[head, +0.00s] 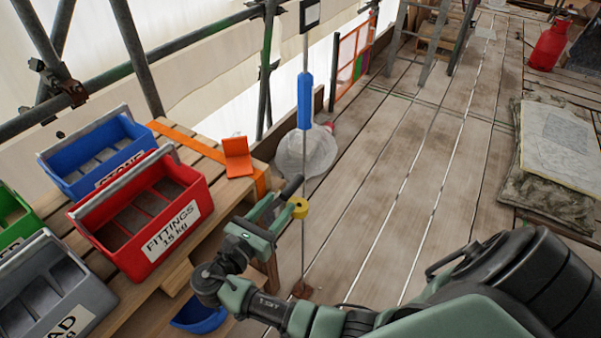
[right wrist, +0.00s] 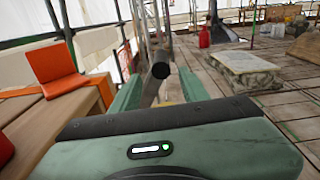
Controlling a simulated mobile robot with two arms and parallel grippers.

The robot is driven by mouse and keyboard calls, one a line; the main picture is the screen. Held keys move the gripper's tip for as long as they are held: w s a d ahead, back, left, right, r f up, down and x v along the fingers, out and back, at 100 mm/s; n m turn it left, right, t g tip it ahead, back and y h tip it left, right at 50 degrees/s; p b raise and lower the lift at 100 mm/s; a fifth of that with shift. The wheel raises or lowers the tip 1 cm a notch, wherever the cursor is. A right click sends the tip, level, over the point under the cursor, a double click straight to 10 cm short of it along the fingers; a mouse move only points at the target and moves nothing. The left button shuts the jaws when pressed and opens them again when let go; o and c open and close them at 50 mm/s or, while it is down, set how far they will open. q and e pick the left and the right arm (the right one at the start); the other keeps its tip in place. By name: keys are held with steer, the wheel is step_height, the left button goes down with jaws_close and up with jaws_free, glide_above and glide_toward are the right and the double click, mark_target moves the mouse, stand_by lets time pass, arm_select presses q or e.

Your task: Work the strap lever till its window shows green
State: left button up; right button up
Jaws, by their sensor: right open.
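An orange strap (head: 180,135) runs over the slatted wooden bench, with an orange folded plate (head: 237,157) beside it. The plate also shows at the left of the right wrist view (right wrist: 50,72). My right gripper (head: 274,211) is open and empty, just off the bench's right end. A black round handle (head: 291,188) lies at its fingertips; the right wrist view shows its end between the fingers (right wrist: 160,71). I cannot tell whether the fingers touch it. A yellow collar (head: 299,208) sits just beyond. No green window is visible on the strap parts. My left gripper is out of view.
A thin upright rod with a blue sleeve (head: 304,100) stands close beyond my right gripper. Red (head: 135,215), blue (head: 95,155) and grey (head: 45,285) bins crowd the bench's left. A red gas bottle (head: 550,45) stands far right. The plank floor is mostly clear.

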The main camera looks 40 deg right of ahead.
mark_target(303, 174)
steer(key=x, duration=0.4)
steer(key=r+p+x, duration=0.1)
steer(key=x, duration=0.1)
steer(key=shift+d+r, duration=0.1)
steer(key=shift+d, duration=0.35)
steer(key=shift+w+d, duration=0.2)
steer(key=shift+d, duration=0.3)
jaws_close()
stand_by(0.6)
